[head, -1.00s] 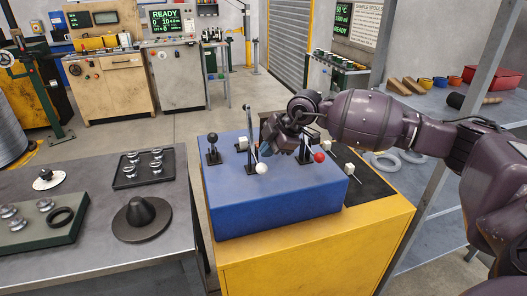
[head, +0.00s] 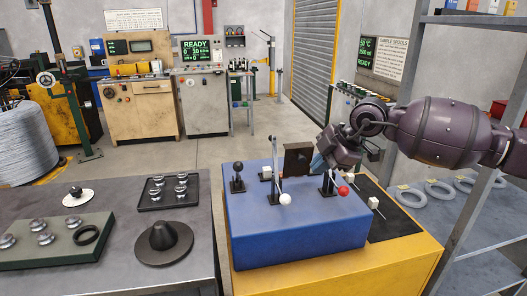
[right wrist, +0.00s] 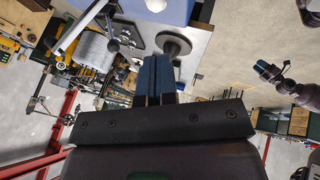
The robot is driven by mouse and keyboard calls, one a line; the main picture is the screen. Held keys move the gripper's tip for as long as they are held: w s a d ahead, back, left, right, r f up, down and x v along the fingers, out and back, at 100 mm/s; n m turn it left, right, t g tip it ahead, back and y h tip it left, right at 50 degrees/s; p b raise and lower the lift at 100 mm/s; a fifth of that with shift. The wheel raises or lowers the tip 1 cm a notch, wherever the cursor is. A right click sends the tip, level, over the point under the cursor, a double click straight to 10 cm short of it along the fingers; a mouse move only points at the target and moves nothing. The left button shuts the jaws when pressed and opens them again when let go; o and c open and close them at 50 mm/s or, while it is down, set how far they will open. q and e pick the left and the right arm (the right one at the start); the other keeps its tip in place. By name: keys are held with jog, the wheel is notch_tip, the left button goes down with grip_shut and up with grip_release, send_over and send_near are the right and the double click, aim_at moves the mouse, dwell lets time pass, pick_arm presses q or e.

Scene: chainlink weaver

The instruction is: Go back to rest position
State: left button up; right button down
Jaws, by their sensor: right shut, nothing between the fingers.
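My right gripper (head: 319,163) is above the blue box (head: 295,237), at the back right of it, near the lever with the red knob (head: 343,190). Its blue fingers are together with nothing between them; they also show shut in the right wrist view (right wrist: 155,78). I cannot tell if the fingertips are clear of the lever behind the red knob. The lever with the white knob (head: 285,199) and the lever with the black knob (head: 238,166) stand to the left, apart from the gripper.
A steel table (head: 110,279) at the left bears a dark tray, a green block and a dark cone (head: 163,239). The blue box rests on a yellow cabinet (head: 340,277). A shelf post (head: 476,205) stands at the right, close to my right arm.

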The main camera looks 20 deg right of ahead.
jog(key=w+a+r+n+t+y, duration=0.4)
jog(key=a+r+n+t+y, duration=0.25)
jog(key=a+n+y, duration=0.3)
jog(key=s+d+f+m+t+h, duration=0.1)
jog(key=s+f+m+t+h, duration=0.15)
jog(key=f+m+h, duration=0.5)
jog(key=s+d+f+m+t+h, duration=0.1)
jog(key=s+f+m+t+h, duration=0.15)
jog(key=f+m, duration=0.9)
jog(key=s+a+f+m+g+h, duration=0.1)
jog(key=s+f+m+g+h, duration=0.1)
jog(key=s+f, duration=0.8)
jog(key=s+a+f+m+g+h, duration=0.1)
jog(key=s+f+m+g, duration=0.2)
jog(key=s+f, duration=0.8)
notch_tip(320, 180, down, 3)
jog(key=shift+s+a+m+h, duration=0.3)
jog(key=shift+a+m+h, duration=0.1)
jog(key=shift+m, duration=0.25)
